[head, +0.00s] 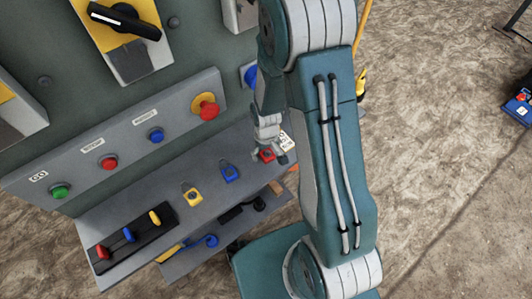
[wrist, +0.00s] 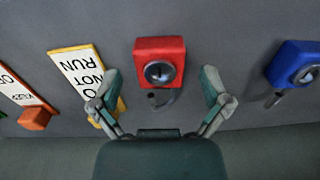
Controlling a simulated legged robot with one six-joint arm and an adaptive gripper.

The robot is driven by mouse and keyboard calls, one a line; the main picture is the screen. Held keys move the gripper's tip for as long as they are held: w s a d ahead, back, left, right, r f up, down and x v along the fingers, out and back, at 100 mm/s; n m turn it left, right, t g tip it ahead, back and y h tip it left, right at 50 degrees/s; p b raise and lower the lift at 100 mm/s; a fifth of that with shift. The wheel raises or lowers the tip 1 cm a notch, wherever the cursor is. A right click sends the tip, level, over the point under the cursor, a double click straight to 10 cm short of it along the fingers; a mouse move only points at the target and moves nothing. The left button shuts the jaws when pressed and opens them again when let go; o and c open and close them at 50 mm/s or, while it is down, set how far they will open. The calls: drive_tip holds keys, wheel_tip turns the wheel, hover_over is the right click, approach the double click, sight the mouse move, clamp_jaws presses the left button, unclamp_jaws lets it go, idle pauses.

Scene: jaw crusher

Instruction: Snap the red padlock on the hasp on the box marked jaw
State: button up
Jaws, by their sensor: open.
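The red padlock (wrist: 172,50) lies on the grey shelf (head: 150,209), its dark round face toward the wrist camera. It also shows in the head view (head: 267,155), partly covered by my gripper. My gripper (wrist: 161,88) is open, with one finger on each side of the padlock and visible gaps between. I cannot tell how high the fingertips are above the shelf. No box with a readable jaw mark shows, and I cannot make out its hasp.
A blue padlock (head: 230,173) and a yellow padlock (head: 193,196) lie left of the red one. White tags (wrist: 76,69) lie beside it. A button panel (head: 130,147) and a yellow switch box with a black handle (head: 122,58) stand behind.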

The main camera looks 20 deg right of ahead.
drive_tip(key=shift+f, duration=0.15)
drive_tip(key=c, duration=1.3)
